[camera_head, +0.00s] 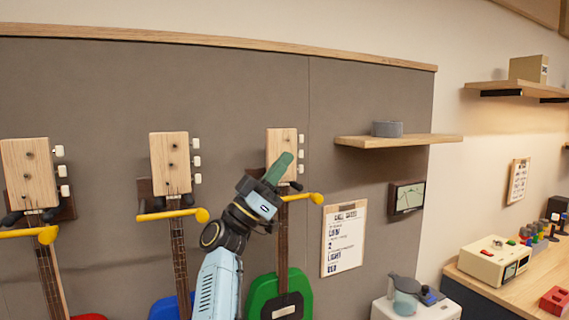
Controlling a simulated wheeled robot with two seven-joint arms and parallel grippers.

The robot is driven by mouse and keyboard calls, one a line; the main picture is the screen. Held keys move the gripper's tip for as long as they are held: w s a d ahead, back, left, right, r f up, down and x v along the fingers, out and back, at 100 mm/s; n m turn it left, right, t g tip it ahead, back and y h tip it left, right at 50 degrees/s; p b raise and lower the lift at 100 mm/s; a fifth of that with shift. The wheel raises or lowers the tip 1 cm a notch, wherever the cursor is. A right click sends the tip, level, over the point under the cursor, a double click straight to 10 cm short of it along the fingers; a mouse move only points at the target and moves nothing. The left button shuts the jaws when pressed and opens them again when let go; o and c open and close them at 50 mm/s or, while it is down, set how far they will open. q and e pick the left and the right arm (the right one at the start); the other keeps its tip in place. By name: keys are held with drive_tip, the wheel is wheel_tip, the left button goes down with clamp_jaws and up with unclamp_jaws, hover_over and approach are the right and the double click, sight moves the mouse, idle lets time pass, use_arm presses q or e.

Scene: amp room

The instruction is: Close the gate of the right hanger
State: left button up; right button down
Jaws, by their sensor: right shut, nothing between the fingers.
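Three guitars hang on the grey wall panel, each with a yellow gate bar at its hanger. The right hanger holds the green guitar (262,296), whose wooden headstock (281,142) shows above my gripper. The right hanger's yellow gate (303,197) runs roughly level across the neck and ends in a round knob (317,198) on the right. Its left end is hidden behind my gripper, so I cannot tell whether it is latched. My right gripper (280,168) is shut and empty, with green fingers pointing up and right in front of the headstock's lower part. My left gripper is not in view.
The middle hanger's yellow gate (172,215) and the left hanger's yellow gate (28,233) are to the left. A wooden shelf (400,141) juts out at the upper right. A paper notice (344,238) hangs right of the green guitar. A workbench (525,292) stands far right.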

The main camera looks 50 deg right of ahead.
drive_tip(key=b+v, duration=0.3)
drive_tip(key=v, duration=0.9)
drive_tip(key=shift+f+b, duration=0.15)
drive_tip(key=shift+b, duration=0.25)
drive_tip(key=shift+w, duration=0.1)
